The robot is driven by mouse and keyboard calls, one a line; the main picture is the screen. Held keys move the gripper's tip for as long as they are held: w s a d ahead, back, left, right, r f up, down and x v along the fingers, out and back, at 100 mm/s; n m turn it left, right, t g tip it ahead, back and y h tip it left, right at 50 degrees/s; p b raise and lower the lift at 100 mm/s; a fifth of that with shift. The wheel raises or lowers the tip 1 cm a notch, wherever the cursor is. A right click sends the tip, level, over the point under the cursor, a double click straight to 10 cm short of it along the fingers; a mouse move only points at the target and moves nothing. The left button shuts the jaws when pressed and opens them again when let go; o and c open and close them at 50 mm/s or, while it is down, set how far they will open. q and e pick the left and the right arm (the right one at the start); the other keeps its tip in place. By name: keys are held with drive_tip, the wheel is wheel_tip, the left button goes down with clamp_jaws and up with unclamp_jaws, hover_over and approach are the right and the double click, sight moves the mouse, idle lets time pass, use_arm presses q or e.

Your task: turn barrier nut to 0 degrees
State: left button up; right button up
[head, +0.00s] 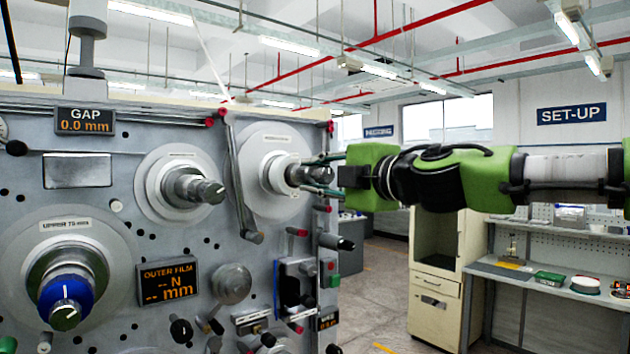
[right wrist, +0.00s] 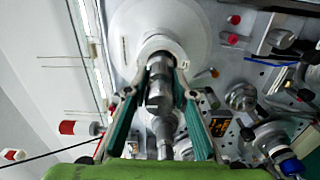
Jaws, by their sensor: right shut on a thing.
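The barrier nut appears to be the dark metal nut (head: 297,174) on the spindle in front of the upper right white disc (head: 262,172); the disc's label is too small to read. In the right wrist view the nut (right wrist: 160,88) sits between the green-padded fingers. My right gripper (head: 320,173) comes in from the right, level with the spindle, and is shut on the nut, with one finger on each side. The fingers hide part of the nut, and I cannot read its angle. My left gripper is not in view.
A second white disc with a metal nut (head: 192,187) is to the left. A blue knob (head: 65,300) is at the lower left. A grey bar (head: 240,180) hangs between the two upper discs. A cabinet (head: 437,270) and workbench (head: 560,285) stand behind my right arm.

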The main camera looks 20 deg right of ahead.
drive_tip(key=n, duration=0.2)
drive_tip(key=shift+n+b, duration=0.3)
drive_tip(key=shift+n, duration=1.4)
drive_tip(key=o, duration=1.1)
drive_tip(key=v, duration=1.2)
drive_tip(key=shift+w+d, duration=0.1)
